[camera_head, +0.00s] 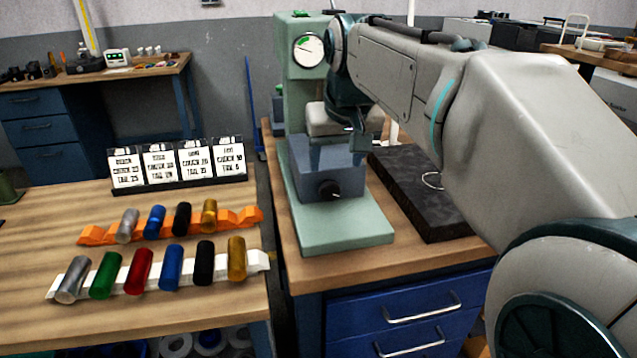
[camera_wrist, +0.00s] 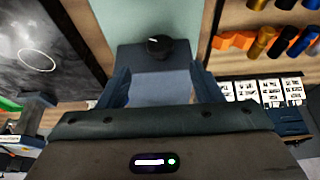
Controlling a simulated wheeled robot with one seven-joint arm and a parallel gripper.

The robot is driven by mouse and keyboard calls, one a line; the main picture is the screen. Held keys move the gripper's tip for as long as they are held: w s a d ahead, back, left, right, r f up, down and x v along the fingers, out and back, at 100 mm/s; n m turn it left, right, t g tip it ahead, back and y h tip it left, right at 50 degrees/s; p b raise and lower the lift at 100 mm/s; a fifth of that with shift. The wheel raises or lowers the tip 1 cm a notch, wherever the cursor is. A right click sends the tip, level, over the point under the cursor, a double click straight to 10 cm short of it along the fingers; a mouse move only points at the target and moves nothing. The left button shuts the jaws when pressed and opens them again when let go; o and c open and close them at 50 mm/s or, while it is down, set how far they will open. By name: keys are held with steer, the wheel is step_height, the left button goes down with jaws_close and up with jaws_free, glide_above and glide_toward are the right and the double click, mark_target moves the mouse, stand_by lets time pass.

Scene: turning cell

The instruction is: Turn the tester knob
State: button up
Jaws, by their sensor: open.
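The tester (camera_head: 297,92) is a pale green machine with a round dial gauge (camera_head: 308,50) and a flat green base, standing on a wooden bench. On the front of its blue-grey block (camera_head: 300,178) is a black round knob (camera_head: 329,190). In the wrist view the knob (camera_wrist: 158,45) shows a short white mark on it, just beyond and between my fingertips. My gripper (camera_wrist: 160,70) is open and empty, its two dark fingers apart on either side of the block's face. In the head view my arm partly hides the tester's right side, and the fingers are hard to make out.
A dark slab (camera_head: 415,195) lies right of the tester. On the left table, an orange rack (camera_head: 95,236) and a white rack (camera_head: 257,260) hold several coloured cylinders, with label cards (camera_head: 195,158) behind. Blue drawers (camera_head: 400,310) are under the tester bench.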

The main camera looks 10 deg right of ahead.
mark_target(331, 188)
steer(key=b+x, duration=0.1)
steer(key=x, duration=0.8)
steer(key=shift+w+f, duration=0.1)
steer(key=shift+f, duration=0.25)
steer(key=c, duration=0.9)
